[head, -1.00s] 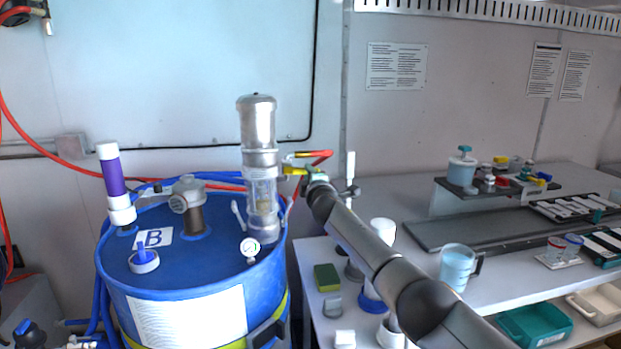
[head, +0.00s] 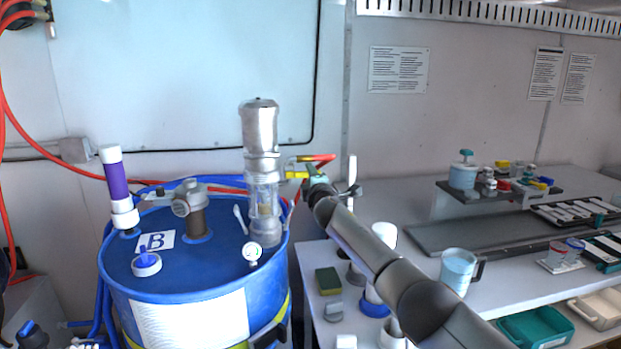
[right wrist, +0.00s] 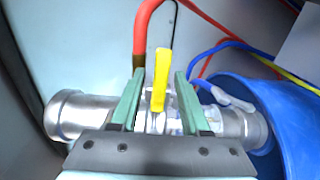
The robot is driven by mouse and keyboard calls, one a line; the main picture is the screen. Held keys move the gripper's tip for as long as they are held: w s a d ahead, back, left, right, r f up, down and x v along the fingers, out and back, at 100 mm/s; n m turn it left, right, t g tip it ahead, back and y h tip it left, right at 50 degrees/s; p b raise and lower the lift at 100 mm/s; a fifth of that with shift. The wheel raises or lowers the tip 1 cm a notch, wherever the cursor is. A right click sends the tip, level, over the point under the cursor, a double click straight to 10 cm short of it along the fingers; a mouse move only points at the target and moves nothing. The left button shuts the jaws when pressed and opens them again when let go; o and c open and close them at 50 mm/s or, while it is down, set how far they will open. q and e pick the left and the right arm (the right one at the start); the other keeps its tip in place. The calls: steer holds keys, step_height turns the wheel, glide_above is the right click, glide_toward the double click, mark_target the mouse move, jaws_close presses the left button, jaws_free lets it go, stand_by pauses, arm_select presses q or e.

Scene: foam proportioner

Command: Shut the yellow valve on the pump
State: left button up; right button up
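The pump (head: 262,135) is a silver and clear cylinder standing upright on the blue drum (head: 225,275). Its yellow valve handle (head: 296,174) sticks out on its right side, below a red hose end. In the right wrist view, the yellow handle (right wrist: 161,78) stands between the two green fingers of my right gripper (right wrist: 158,82), with a gap on both sides. The right gripper is open around the handle and does not visibly press on it. In the head view the right gripper (head: 311,179) is small and partly hidden by its own arm. My left gripper is not in view.
The drum top holds a purple and white cylinder (head: 115,178), a metal fitting (head: 190,205) and a small gauge (head: 252,251). Red and blue hoses run behind the drum. At right, a bench carries a sponge (head: 328,281), a jug (head: 457,271) and trays.

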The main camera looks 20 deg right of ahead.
steer(key=shift+o, duration=0.4)
steer(key=shift+s, duration=0.1)
steer(key=p+v, duration=0.1)
steer(key=v, duration=1.1)
steer(key=shift+p, duration=0.4)
steer(key=shift+s+a, duration=0.1)
steer(key=shift+s, duration=0.05)
